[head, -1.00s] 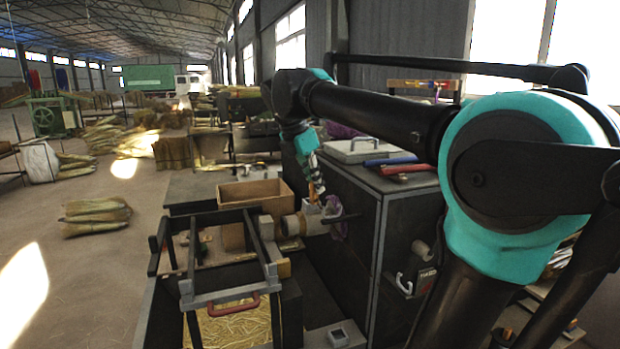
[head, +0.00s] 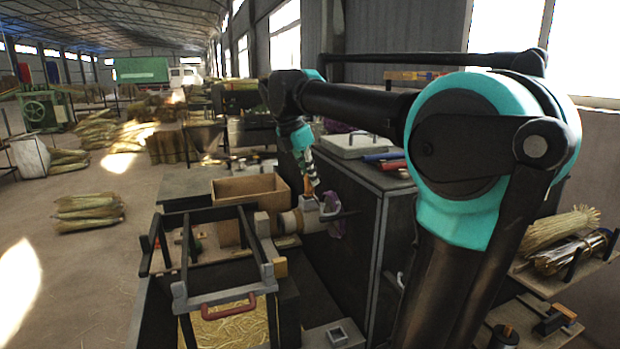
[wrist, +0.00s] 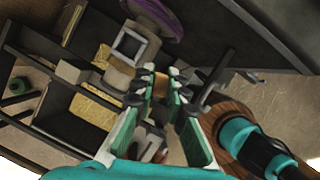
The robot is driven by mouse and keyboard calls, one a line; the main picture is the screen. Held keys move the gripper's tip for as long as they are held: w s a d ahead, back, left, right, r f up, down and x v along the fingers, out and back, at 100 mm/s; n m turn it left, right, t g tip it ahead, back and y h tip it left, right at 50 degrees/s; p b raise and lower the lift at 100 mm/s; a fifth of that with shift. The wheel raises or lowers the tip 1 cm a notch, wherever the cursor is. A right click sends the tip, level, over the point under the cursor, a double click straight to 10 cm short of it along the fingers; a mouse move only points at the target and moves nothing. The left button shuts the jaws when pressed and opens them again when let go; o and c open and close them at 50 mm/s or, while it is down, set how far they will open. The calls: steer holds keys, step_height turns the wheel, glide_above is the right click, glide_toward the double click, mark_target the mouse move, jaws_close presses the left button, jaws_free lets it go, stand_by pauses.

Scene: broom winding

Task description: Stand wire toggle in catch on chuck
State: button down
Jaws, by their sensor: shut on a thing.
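The pale cylindrical chuck (head: 289,223) lies horizontally beside the dark cabinet. In the wrist view its pale body (wrist: 118,78) carries a square, open grey socket (wrist: 130,45), which may be the catch. My gripper (head: 311,196) points down just above the chuck. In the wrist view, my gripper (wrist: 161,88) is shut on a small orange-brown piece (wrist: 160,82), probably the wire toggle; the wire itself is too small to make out. The piece is close to the socket's right and below; I cannot tell whether they touch.
A purple ring (wrist: 153,15) and a dark rod (head: 347,215) are near the chuck. A wooden box (head: 250,188) stands behind left. The dark cabinet (head: 350,250) stands close on the right. A metal frame with a red handle (head: 229,306) is in front.

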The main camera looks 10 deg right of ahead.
steer(key=shift+w+d+f, duration=0.15)
steer(key=shift+w+f, duration=0.35)
steer(key=shift+w, duration=0.65)
steer(key=shift+w+d+f, duration=0.15)
steer(key=shift+w+f, duration=0.4)
steer(key=shift+w, duration=0.55)
steer(key=shift+w+d+f, duration=0.15)
steer(key=shift+w+f, duration=0.35)
steer(key=shift+w, duration=0.65)
